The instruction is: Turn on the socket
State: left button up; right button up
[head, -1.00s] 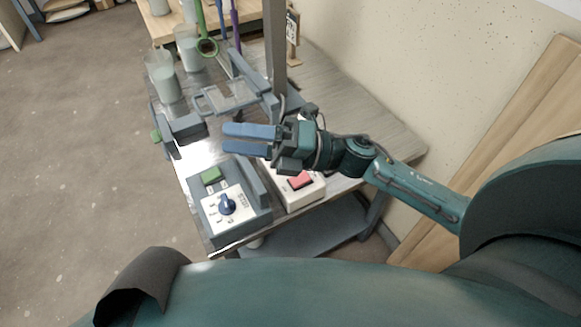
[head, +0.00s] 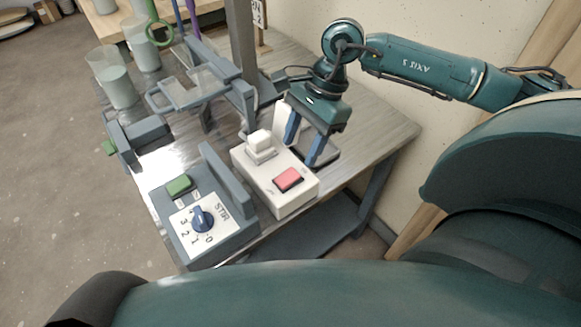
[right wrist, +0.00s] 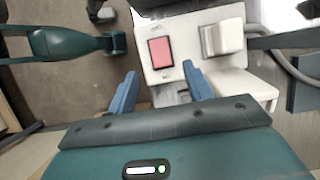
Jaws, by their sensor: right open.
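The socket (head: 277,187) is a white box on the grey bench, with a pink-red switch (head: 288,179) on its near right part and a white plug (head: 261,146) in its far left part. My right gripper (head: 303,146) is open and empty, its blue fingers pointing down just behind and right of the box. In the right wrist view, the socket (right wrist: 186,73) lies ahead of the open fingers (right wrist: 160,71), with the red switch (right wrist: 161,53) beyond the gap between them. The fingers look apart from the switch. My left gripper is in neither current view.
A grey control box with a blue dial (head: 202,218) and green button (head: 179,186) stands left of the socket. A grey post (head: 243,60) and a clear-plated stand (head: 200,90) are behind. Translucent buckets (head: 118,85) stand at the far left. The wall is on the right.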

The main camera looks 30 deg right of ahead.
aim_at(291, 169)
jog(key=x, duration=0.6)
jog(key=shift+a+f, duration=0.2)
jog(key=shift+f, duration=0.1)
pick_arm(q)
jog(key=shift+a, duration=0.1)
